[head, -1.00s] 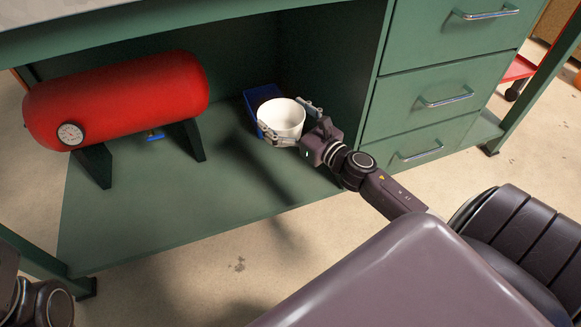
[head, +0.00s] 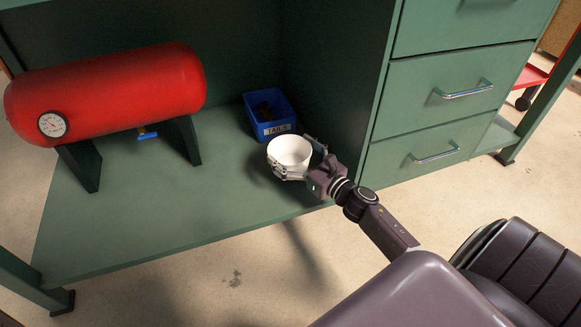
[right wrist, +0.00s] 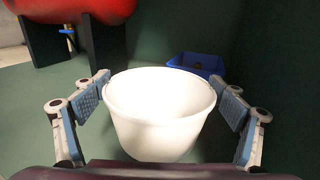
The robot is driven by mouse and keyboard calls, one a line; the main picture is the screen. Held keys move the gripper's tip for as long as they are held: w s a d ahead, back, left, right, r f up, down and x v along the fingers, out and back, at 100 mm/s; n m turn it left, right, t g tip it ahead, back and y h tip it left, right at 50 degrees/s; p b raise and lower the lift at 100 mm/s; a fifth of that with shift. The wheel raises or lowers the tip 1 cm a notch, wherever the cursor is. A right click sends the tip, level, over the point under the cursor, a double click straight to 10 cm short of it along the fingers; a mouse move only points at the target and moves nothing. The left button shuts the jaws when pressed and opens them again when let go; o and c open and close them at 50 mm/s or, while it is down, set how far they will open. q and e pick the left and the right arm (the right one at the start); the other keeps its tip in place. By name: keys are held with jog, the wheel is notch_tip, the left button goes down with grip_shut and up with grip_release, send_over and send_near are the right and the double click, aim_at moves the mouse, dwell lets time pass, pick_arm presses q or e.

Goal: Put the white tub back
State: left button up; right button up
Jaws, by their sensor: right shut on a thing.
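The white tub (head: 289,153) is upright and looks empty, over the green lower shelf (head: 150,215) near its front edge. My right gripper (head: 297,160) is shut on it from the front right. In the right wrist view the tub (right wrist: 160,120) sits between the two blue-padded fingers (right wrist: 160,90), one on each side of its rim. I cannot tell whether its base touches the shelf. A blue bin labelled "TAILS" (head: 270,114) stands just behind the tub, apart from it. My left gripper is not in view.
A red tank (head: 110,92) with a gauge and a blue-handled valve stands on dark supports at the left. Green drawers (head: 440,90) and a side wall (head: 345,80) close the right side. Shelf between the tank and the tub is clear.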

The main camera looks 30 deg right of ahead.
aim_at(278, 150)
jog(key=shift+f+b, duration=0.3)
jog(key=shift+f, duration=0.3)
jog(key=shift+f+b, duration=0.9)
jog(key=shift+f, duration=0.5)
jog(key=shift+f, duration=0.25)
jog(key=o, duration=1.2)
jog(key=shift+o, duration=0.2)
jog(key=shift+r, duration=0.1)
